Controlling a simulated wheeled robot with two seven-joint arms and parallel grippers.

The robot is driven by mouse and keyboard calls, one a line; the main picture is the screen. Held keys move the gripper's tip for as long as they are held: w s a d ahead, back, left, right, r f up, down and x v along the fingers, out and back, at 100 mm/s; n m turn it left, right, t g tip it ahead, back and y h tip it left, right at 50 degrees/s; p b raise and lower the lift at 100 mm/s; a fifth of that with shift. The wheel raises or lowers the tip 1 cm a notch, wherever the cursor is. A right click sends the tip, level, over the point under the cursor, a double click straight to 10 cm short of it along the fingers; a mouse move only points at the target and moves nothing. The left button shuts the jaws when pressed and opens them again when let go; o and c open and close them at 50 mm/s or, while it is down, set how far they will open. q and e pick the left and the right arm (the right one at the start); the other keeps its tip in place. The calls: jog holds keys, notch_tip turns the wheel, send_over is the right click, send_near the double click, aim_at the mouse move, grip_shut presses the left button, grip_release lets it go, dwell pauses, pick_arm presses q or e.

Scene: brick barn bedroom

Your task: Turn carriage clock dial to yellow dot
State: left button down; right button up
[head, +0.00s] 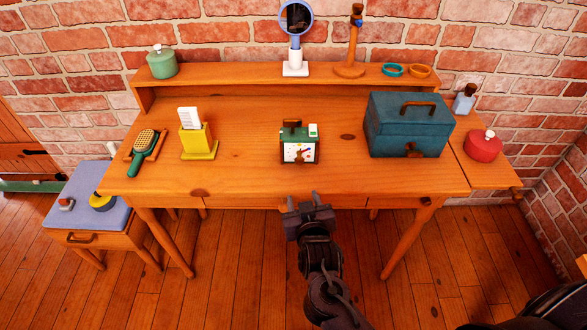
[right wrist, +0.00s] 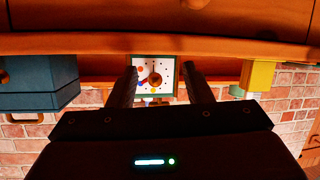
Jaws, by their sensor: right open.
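The carriage clock (head: 299,150) is a small green box with a dark handle on top and a white face, standing upright near the middle of the desk. Its face also shows in the right wrist view (right wrist: 165,67), with several small coloured dots around a brown dial knob (right wrist: 154,79). My left gripper is not in view.
On the desk (head: 245,177), a blue box (head: 405,122) stands right of the clock. The desk between gripper and clock is clear. A red pot (head: 483,147) stands far right.

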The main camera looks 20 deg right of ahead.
aim_at(299, 164)
jog(key=shift+w+r+t+h, duration=0.3)
jog(key=shift+w+t+h, duration=0.3)
jog(key=shift+w, duration=0.05)
jog(key=shift+w+a+r+t+h, duration=0.15)
jog(key=shift+r+t+h, duration=0.3)
jog(key=shift+t, duration=0.1)
jog(key=shift+w+a+r+t+h, duration=0.1)
jog(key=shift+a+r+t+h, duration=0.05)
jog(key=shift+r+t+h, duration=0.35)
jog(key=x, duration=0.7)
jog(key=shift+w+d+f, duration=0.1)
jog(key=shift+w+d, duration=0.05)
jog(key=shift+w, duration=0.15)
jog(key=shift+c, duration=0.2)
grip_shut()
